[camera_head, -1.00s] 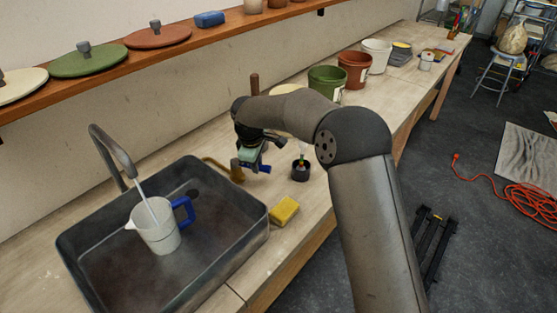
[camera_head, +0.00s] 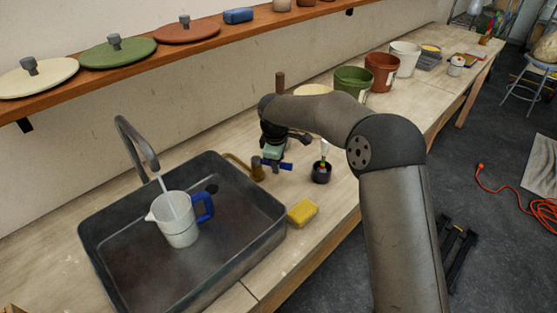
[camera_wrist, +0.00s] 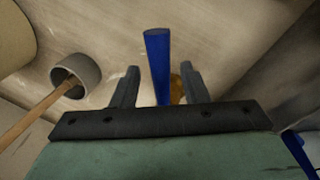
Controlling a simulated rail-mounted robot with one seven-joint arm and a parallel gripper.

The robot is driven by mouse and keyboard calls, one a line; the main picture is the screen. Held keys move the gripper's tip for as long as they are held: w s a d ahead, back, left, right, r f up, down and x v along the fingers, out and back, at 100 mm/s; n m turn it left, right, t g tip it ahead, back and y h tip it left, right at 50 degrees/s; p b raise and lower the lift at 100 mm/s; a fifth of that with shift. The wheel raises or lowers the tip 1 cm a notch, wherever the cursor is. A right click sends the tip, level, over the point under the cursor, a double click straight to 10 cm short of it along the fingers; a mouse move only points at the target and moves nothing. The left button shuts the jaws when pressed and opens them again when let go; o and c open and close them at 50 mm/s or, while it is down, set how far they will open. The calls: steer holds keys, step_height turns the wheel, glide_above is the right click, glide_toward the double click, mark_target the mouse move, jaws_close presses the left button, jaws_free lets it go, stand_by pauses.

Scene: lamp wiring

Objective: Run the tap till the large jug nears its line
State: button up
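A white jug (camera_head: 178,234) with a blue handle stands upright in the dark sink (camera_head: 235,250). The grey tap spout (camera_head: 138,142) arches over it, and a stream of water (camera_head: 170,196) runs into it. I cannot make out a line or the water level. My gripper (camera_head: 272,163) is at the brass valve (camera_head: 257,172) to the right of the sink. In the wrist view, a blue lever (camera_wrist: 157,60) stands between the two fingers of my gripper (camera_wrist: 159,75), with a gap on each side. The brass valve (camera_wrist: 177,90) is partly hidden behind it.
A yellow sponge (camera_head: 302,212) lies by the sink's right edge. A small dark pot (camera_head: 321,173) holding thin items stands right of my gripper. Green (camera_head: 352,82), red-brown (camera_head: 381,72) and white (camera_head: 404,60) buckets stand farther back. A shelf with lids (camera_head: 117,52) runs above.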

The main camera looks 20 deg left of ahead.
steer(key=s+r+b, duration=0.1)
steer(key=r, duration=0.7)
steer(key=s+r+b, duration=0.1)
steer(key=s+r, duration=0.1)
steer(key=r, duration=0.7)
steer(key=shift+s, duration=0.25)
steer(key=shift+d, duration=0.1)
